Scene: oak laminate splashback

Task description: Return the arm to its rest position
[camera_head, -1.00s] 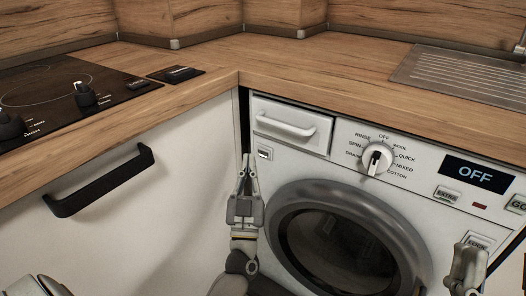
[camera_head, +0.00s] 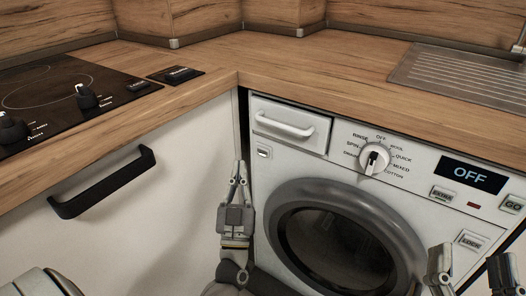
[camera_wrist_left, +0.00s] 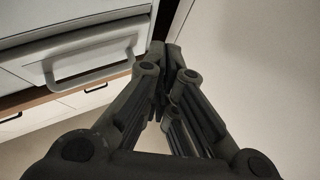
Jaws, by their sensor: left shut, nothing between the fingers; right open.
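My left gripper (camera_head: 240,172) is upright in the head view, in front of the gap between the white cabinet and the washing machine. It is shut and empty, its fingertips together. It also shows in the left wrist view (camera_wrist_left: 165,60), fingers meeting, with the washer's drawer handle (camera_wrist_left: 88,58) off to the left. My right gripper (camera_head: 470,258) is at the lower right of the head view, open and empty, in front of the washing machine (camera_head: 300,176). Its lower parts are cut off by the frame.
The washer's door (camera_head: 335,245) is shut, its dial (camera_head: 374,158) is near the top and its display (camera_head: 472,174) reads OFF. A black cabinet handle (camera_head: 102,184) sticks out at left. The wooden worktop (camera_head: 290,62) holds a cooktop (camera_head: 60,90) and a metal drainer (camera_head: 462,76).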

